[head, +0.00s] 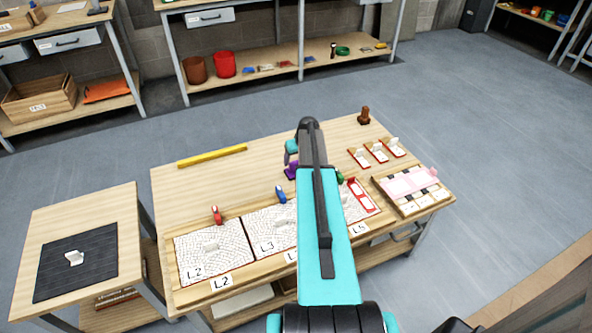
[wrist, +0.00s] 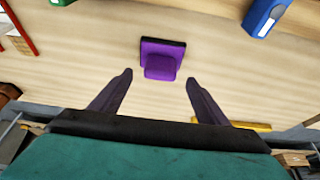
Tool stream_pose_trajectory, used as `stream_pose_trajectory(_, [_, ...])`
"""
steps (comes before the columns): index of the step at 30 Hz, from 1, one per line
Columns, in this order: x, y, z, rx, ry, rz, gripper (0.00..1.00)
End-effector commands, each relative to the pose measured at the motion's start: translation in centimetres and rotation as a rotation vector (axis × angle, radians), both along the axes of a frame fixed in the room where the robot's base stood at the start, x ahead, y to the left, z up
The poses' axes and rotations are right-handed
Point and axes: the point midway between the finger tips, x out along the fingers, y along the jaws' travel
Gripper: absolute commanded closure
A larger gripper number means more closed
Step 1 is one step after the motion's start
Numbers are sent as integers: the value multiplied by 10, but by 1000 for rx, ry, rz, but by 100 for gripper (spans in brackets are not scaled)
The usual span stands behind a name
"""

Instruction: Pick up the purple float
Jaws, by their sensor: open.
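The purple float (wrist: 163,58) lies on the wooden workbench, with a flat square base and a raised purple block on it. In the wrist view it sits ahead of and between the fingertips, apart from them. In the head view only part of the purple float (head: 291,170) shows beside my arm. My gripper (wrist: 159,77) is open and empty, pointing at the float. In the head view my own arm mostly hides the gripper.
A blue float (head: 281,194) and a red float (head: 217,214) stand near the mosaic panels (head: 212,247). A yellow bar (head: 212,155) lies at the back left. A brown stamp-like object (head: 364,116) stands at the far corner. The bench's left-middle is clear.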

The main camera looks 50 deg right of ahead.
Motion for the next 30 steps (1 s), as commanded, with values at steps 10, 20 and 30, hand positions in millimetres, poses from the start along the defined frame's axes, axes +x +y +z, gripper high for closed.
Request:
stream_pose_trajectory(10, [2, 0, -3, 0, 0, 1, 31])
stream_pose_trajectory(20, [13, -6, -33, 2, 1, 3, 31])
stream_pose_trajectory(30, [19, -7, -48, 0, 0, 2, 31])
